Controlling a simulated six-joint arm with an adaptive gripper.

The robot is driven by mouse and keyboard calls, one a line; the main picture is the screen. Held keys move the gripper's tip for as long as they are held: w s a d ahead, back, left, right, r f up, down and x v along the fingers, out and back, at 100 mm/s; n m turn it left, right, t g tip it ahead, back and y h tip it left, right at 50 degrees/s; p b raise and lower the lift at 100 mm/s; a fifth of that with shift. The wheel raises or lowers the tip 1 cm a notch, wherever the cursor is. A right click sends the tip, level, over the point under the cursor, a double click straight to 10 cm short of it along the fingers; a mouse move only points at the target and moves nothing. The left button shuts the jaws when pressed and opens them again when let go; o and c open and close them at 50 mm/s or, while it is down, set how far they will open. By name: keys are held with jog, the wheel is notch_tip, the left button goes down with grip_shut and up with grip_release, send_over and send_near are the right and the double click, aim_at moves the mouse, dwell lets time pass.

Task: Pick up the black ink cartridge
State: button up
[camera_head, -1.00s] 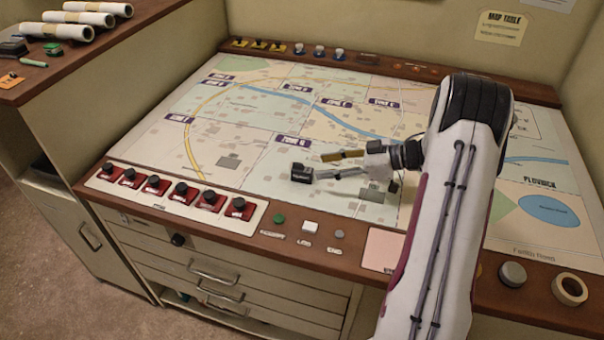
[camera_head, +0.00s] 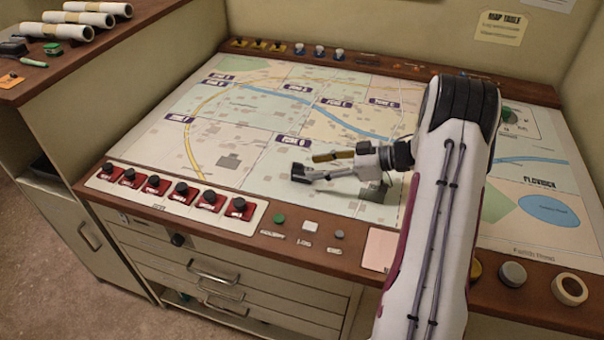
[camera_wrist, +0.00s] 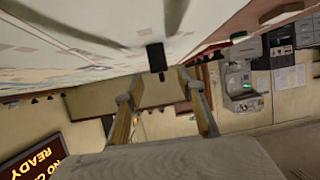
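The black ink cartridge (camera_head: 299,173) is a small dark block on the map table (camera_head: 150,150), near the middle of the map. In the wrist view it shows as a dark upright block (camera_wrist: 157,58) between and just beyond the fingertips. My gripper (camera_head: 317,167) is low over the map, right of the cartridge, with its fingers pointing left. Its two fingers are spread apart with nothing gripped between them. In the head view the near finger overlaps the cartridge's right side, so I cannot tell if they touch.
Red switches (camera_head: 182,192) line the table's front left edge. A green button (camera_head: 279,219) and a white button (camera_head: 310,226) are on the front rim. A tape roll (camera_head: 570,288) lies at the front right. The map left of the cartridge is clear.

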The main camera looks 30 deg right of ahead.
aim_at(303, 168)
jog(key=shift+x, duration=2.6)
jog(key=shift+a+r, duration=0.1)
jog(key=shift+r, duration=0.05)
grip_shut()
